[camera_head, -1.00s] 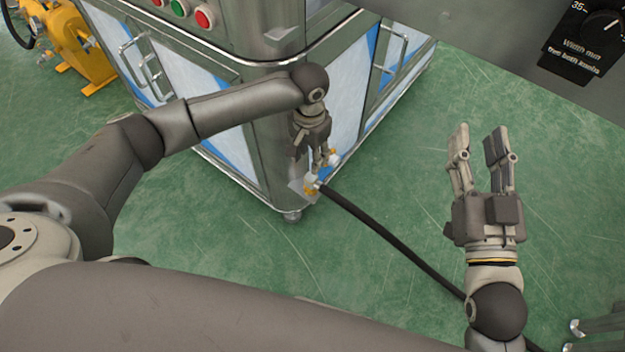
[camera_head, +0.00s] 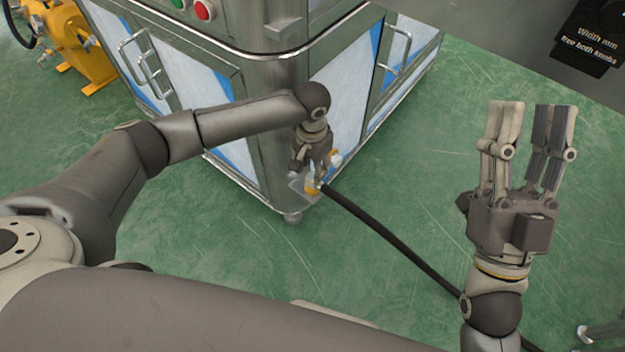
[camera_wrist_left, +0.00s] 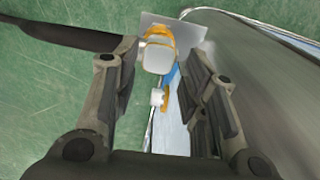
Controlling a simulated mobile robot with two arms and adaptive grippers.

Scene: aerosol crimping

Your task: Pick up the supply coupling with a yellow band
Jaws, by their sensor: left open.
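The supply coupling with a yellow band (camera_head: 311,188) sits on a small metal bracket at the cabinet's lower corner, with the black hose (camera_head: 395,238) running from it. In the left wrist view the coupling (camera_wrist_left: 159,57) shows a pale end face and an orange-yellow band. My left gripper (camera_head: 317,172) is just above it, partly hiding it. In the left wrist view its open fingers (camera_wrist_left: 160,62) stand on both sides of the coupling; contact cannot be told. My right gripper (camera_head: 530,112) is open and empty, pointing upward at the right.
A smaller fitting with a white knob and yellow part (camera_wrist_left: 161,98) is close beside the coupling. The steel cabinet (camera_head: 265,120) stands right behind the left gripper. A yellow machine (camera_head: 75,50) is at the far left. Green floor (camera_head: 445,130) is free between the arms.

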